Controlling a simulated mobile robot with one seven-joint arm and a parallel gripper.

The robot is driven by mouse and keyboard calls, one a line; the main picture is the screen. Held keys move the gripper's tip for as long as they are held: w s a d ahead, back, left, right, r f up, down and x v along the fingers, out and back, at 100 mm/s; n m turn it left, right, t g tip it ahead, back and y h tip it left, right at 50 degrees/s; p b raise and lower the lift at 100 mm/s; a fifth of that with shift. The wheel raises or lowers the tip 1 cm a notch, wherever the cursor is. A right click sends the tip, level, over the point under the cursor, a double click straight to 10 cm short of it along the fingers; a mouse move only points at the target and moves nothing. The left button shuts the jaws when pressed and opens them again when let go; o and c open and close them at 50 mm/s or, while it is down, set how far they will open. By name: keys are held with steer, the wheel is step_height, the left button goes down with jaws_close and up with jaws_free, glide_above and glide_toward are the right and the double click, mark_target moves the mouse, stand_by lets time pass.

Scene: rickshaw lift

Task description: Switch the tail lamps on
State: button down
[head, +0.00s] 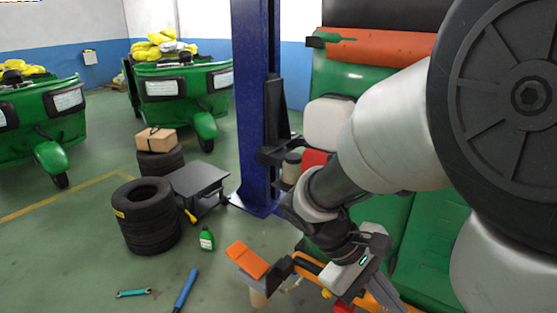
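A green rickshaw (352,82) stands at the right, with an orange-red band across its upper part. My arm covers much of it. A red patch (314,159) and a pale rounded panel (328,122) show beside my arm; I cannot tell whether either is a tail lamp. No lamp switch can be made out. My gripper (352,282) is low at the bottom right, by an orange bar. Its fingers are not clear, so I cannot tell whether it is open or touching anything.
A blue lift post (252,110) stands left of the rickshaw. An orange-topped block (247,260) is left of my gripper. Stacked tyres (150,220), a dark low stand (198,180), a green bottle (207,239) and tools lie on the floor. Other green rickshaws stand behind.

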steer(key=w+f+n+t+h+b, duration=0.5)
steer(key=w+f+n+h+b, duration=0.35)
steer(key=w+h, duration=0.2)
steer(key=w+a+f+n+t+y+b, duration=0.1)
steer(key=w+a+f+n+t+b, duration=0.1)
steer(key=w+a+f+n+t, duration=0.2)
steer(key=w+a+f+n+t+y+b, duration=0.1)
steer(key=w+a+f+n+t+b, duration=0.1)
steer(key=a+n+t, duration=0.8)
steer(key=w+f+t, duration=0.1)
steer(key=w+t, duration=0.1)
steer(key=t, duration=0.1)
steer(key=shift+w+f, duration=0.25)
steer(key=shift+f, duration=0.1)
steer(key=shift+y, duration=0.25)
steer(key=w+d+r+b, duration=0.2)
steer(key=w+d+r, duration=0.2)
steer(key=r, duration=0.5)
steer(key=shift+w+r, duration=0.3)
steer(key=shift+w, duration=0.3)
